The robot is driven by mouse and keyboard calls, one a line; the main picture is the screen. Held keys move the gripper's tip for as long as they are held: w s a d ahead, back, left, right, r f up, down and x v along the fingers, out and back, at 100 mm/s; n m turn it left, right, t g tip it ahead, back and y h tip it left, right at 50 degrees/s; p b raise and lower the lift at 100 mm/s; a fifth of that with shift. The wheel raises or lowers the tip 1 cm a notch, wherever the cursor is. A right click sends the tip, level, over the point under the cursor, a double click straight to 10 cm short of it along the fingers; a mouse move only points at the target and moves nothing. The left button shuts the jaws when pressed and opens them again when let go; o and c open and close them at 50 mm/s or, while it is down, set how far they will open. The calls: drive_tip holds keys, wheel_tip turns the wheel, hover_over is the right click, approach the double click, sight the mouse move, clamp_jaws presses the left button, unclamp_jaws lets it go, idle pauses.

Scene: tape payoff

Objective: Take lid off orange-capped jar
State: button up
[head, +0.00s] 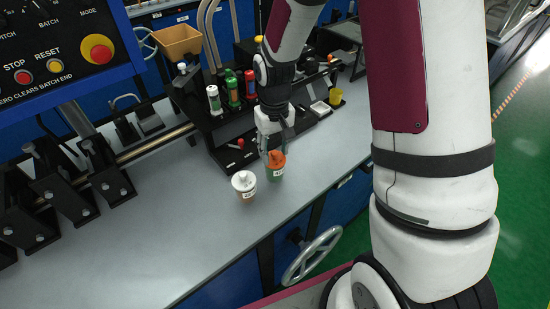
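The orange-capped jar (273,188) is green with a white label and stands upright on the grey bench top. Its orange lid (277,159) is on top and has a raised grip. My gripper (273,149) points down right above the orange lid, with its fingertips at or very close to it. I cannot tell whether the fingers touch the lid or are closed on its grip. A second jar (246,195), brownish with a white lid (243,180), stands upright just left of the orange-capped jar.
A black rack (228,150) with several small bottles stands behind my gripper. A yellow cup (335,97) is at its right end. Black brackets (95,165) and a control panel (60,45) are at left. The bench top (150,235) is clear at front left.

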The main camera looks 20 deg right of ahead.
drive_tip(key=shift+f, duration=0.25)
clamp_jaws()
drive_tip(key=shift+r, duration=0.1)
drive_tip(key=shift+r, duration=0.85)
drive_tip(key=shift+a+r+b, duration=0.35)
drive_tip(key=shift+a+r, duration=0.1)
drive_tip(key=shift+r, duration=0.4)
drive_tip(key=s+a+r+b, duration=0.1)
drive_tip(key=a+b, duration=0.1)
drive_tip(key=a, duration=1.3)
drive_tip(key=shift+s+r, duration=0.2)
drive_tip(key=shift+s, duration=0.2)
